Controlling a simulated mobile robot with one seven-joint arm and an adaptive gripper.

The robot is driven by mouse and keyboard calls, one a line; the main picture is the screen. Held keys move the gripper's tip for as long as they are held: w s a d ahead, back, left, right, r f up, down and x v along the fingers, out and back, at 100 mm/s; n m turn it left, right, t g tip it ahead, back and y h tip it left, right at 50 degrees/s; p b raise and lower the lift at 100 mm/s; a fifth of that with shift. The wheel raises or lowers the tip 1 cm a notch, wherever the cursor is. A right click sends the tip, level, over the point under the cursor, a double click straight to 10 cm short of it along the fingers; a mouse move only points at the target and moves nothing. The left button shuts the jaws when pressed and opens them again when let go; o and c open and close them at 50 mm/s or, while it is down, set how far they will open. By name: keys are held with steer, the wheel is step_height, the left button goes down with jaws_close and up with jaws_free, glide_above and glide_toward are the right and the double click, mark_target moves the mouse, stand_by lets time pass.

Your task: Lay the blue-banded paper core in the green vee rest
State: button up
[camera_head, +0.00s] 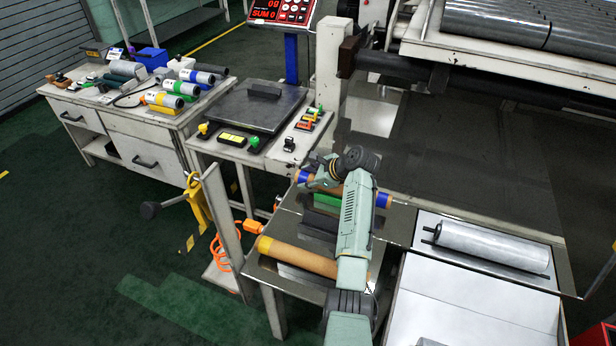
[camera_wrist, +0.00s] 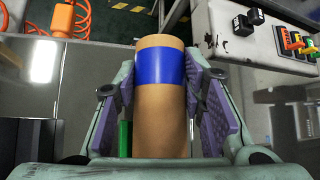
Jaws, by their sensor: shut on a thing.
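The blue-banded paper core (camera_head: 385,200) is a brown tube with blue bands near its ends. My gripper (camera_head: 328,176) is shut on it, near its left end in the head view. The green vee rest (camera_head: 322,198) is just below the core in the head view, partly hidden by my arm. A strip of the green rest (camera_wrist: 124,138) shows left of the core in the wrist view. Whether the core touches the rest I cannot tell.
A yellow-banded core (camera_head: 305,257) lies on a dark rest at the table's front. A metal roller (camera_head: 490,245) lies on the white tray at right. A control stand with a dark plate (camera_head: 262,105) is behind left.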

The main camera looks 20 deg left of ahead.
steer(key=shift+r+p, duration=0.1)
steer(key=shift+p, duration=0.35)
steer(key=shift+f, duration=0.25)
steer(key=shift+f, duration=0.4)
steer(key=o, duration=1.3)
steer(key=v, duration=1.2)
